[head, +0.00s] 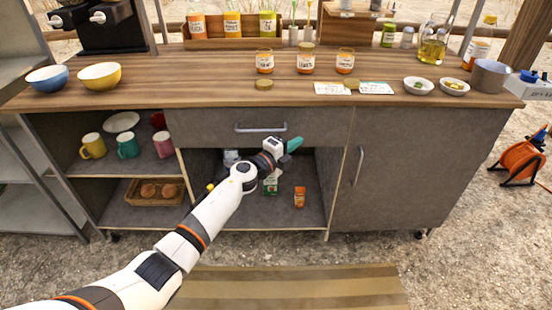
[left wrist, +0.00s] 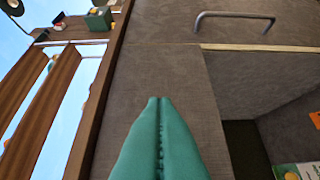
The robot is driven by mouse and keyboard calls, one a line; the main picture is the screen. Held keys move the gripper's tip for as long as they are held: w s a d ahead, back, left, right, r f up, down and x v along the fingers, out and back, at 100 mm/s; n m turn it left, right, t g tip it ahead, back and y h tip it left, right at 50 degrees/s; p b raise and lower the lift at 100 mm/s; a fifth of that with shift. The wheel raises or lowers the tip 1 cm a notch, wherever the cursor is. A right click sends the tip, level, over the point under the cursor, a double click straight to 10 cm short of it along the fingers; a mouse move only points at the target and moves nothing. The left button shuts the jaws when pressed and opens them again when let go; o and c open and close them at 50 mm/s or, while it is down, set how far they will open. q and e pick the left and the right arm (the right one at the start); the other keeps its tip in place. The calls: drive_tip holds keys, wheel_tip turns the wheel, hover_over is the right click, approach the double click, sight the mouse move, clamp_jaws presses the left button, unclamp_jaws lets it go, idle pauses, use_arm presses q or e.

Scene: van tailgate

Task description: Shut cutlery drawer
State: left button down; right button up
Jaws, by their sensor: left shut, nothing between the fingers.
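The grey drawer front (head: 205,126) sits under the worktop, above the open middle compartment. It looks flush or nearly flush with the cabinet; a small gap cannot be told. Its bar handle (head: 262,127) runs level across it. My left gripper (head: 297,144) has teal fingers, shut and empty, at the drawer's lower edge, right of the handle. In the left wrist view the shut fingertips (left wrist: 160,98) point at the drawer front (left wrist: 170,70); contact cannot be told. The drawer's inside and any cutlery are hidden. My right gripper is out of view.
A cupboard door (head: 395,165) with an upright handle (head: 358,165) is shut on the right. The open compartment below the drawer holds a small orange pack (head: 300,197). Jars, bowls and cards stand on the worktop (head: 210,88). A striped mat (head: 290,288) lies in front.

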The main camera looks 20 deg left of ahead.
use_arm(q)
drive_tip(key=p+v, duration=0.2)
drive_tip(key=v, duration=0.6)
drive_tip(key=shift+a+f, duration=0.25)
drive_tip(key=shift+f, duration=0.15)
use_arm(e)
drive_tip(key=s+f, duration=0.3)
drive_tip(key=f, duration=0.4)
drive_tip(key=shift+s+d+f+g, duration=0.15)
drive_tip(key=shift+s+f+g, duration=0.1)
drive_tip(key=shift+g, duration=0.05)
